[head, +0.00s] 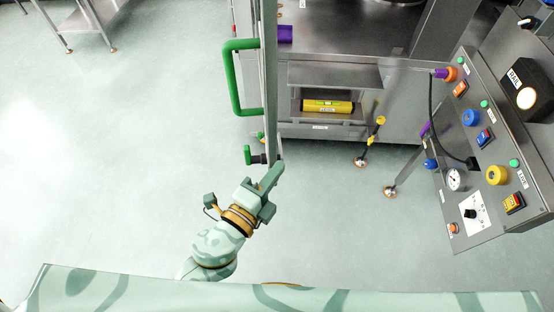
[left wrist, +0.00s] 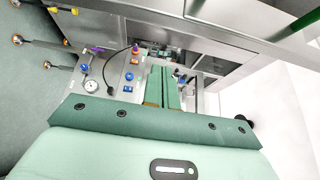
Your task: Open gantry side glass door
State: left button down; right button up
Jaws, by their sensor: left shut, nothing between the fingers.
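The glass door (head: 269,85) shows nearly edge-on in the head view, standing out from the steel machine toward me, so it looks swung open. Its green handle (head: 236,78) is on the door's left face. A smaller green knob (head: 248,155) sits near the door's near end. My left gripper (head: 276,171) is shut and empty, close to the near end of the door on its right side; I cannot tell whether it touches. The left wrist view shows its two fingers (left wrist: 163,90) together, with a green bar (left wrist: 297,24) at the top right. My right gripper is out of view.
A control panel (head: 480,190) with buttons and a gauge stands at the right. The steel machine (head: 340,125) holds a yellow level (head: 328,106) on a low shelf. A steel table (head: 85,15) is far left. The floor left of the door is clear.

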pick_arm(q)
jog(key=p+x, duration=0.1)
jog(key=x, duration=0.8)
jog(key=a, duration=0.2)
jog(key=s+a, duration=0.1)
jog(key=a, duration=0.1)
jog(key=shift+a, duration=0.1)
